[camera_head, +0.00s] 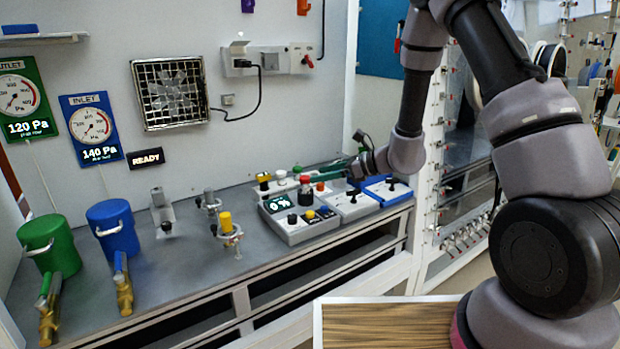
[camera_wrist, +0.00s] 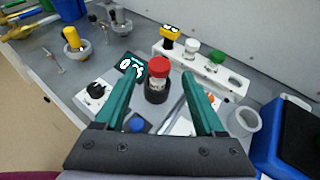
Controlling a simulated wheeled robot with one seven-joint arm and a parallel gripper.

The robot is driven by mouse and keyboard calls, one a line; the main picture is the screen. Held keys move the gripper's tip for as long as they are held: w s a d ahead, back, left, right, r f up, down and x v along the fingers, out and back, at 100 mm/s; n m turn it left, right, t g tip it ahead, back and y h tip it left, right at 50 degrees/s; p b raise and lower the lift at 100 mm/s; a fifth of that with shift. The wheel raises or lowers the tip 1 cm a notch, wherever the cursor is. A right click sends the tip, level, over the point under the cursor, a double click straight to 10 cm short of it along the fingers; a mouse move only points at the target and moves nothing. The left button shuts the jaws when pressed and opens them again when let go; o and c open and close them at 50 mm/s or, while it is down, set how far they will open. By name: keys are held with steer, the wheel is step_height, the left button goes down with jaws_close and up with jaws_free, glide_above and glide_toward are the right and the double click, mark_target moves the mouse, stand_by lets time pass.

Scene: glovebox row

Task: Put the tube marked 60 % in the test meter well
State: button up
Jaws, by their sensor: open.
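The test meter (camera_head: 292,228) is a pale box with a dark display (camera_head: 279,203) reading about 0 %. A red-capped tube (camera_wrist: 158,68) stands upright in a black round holder (camera_wrist: 157,92) beside the display; it also shows in the head view (camera_head: 305,180). My gripper (camera_wrist: 157,82) has green fingers, open, one on each side of the red-capped tube as seen from the wrist. I cannot tell whether they touch it. A white rack (camera_wrist: 232,84) behind holds yellow-, white- and green-capped tubes. No 60 % marking is readable on any tube.
A yellow-capped item (camera_head: 226,222) stands in a ring stand left of the meter. A white-and-blue box (camera_head: 386,190) and a pale box (camera_head: 350,207) are to the right. A grey cup (camera_wrist: 245,118) stands near the blue container (camera_wrist: 292,140). The wall rises behind.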

steer(key=s+d+r+n+g, duration=0.1)
steer(key=s+d+r+n, duration=0.1)
steer(key=s+r+n, duration=0.3)
steer(key=s+d+r+n+g+h, duration=0.1)
steer(key=s+d+r, duration=0.2)
steer(key=r, duration=0.3)
steer(key=s+d+r+n+g, duration=0.1)
steer(key=s+d+r+n, duration=0.15)
steer(key=s+r, duration=0.3)
steer(key=s+d+r+n+t+h, duration=0.5)
steer(key=s+d+r+n+h, duration=0.4)
steer(key=d, duration=0.5)
step_height(320, 180, up, 2)
steer(key=shift+s+d+r+n, duration=0.15)
steer(key=shift+s+r+n, duration=0.15)
steer(key=shift+s, duration=0.9)
